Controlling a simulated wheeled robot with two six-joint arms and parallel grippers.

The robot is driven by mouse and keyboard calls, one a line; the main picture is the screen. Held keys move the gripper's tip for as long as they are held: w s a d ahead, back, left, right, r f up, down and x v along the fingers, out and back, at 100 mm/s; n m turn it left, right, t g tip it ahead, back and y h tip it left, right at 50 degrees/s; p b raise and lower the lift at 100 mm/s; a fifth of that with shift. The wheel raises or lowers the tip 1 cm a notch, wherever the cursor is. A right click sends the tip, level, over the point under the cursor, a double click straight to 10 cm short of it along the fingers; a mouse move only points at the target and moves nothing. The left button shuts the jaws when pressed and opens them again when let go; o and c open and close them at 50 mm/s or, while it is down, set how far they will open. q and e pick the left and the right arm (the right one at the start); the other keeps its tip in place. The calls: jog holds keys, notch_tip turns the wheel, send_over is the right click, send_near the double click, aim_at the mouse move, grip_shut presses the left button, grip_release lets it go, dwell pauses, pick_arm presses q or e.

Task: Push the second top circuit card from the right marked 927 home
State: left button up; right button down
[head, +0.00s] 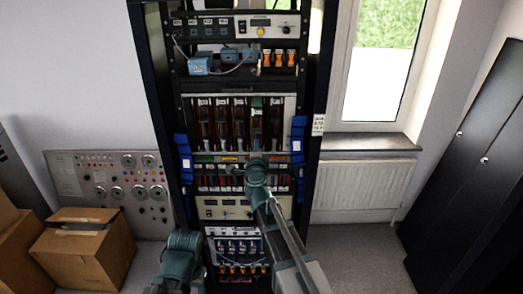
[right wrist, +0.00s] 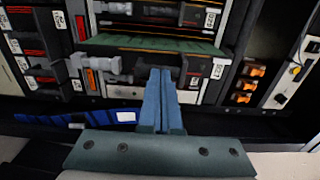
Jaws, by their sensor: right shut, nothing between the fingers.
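The top row of circuit cards stands upright in the rack in the head view, each with a white label near its top. The second card from the right (head: 256,125) looks greener than its neighbours. In the right wrist view a green board (right wrist: 150,45) stands out past the other cards; I cannot read its number. My right gripper (right wrist: 160,73) is shut and empty, with its blue fingertips close to the card fronts beside the green board. I cannot tell whether they touch. In the head view its fingers are largely hidden by my wrist. My left gripper is not in view.
The rack (head: 152,100) has dark side posts, with blue cable bundles (head: 298,140) on both sides. A lower row of cards (head: 215,183) sits below. A grey dial panel (head: 110,185) and cardboard boxes (head: 85,245) stand left; a radiator (head: 362,187) is right.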

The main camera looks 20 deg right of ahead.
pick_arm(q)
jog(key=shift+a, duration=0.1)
pick_arm(e)
jog(key=shift+a, duration=0.2)
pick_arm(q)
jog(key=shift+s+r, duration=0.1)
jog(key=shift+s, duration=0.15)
pick_arm(e)
jog(key=x, duration=1)
jog(key=shift+d+r, duration=0.1)
jog(key=shift+r, duration=0.05)
jog(key=shift+s, duration=0.2)
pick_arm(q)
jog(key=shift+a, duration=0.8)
pick_arm(e)
jog(key=v, duration=1.4)
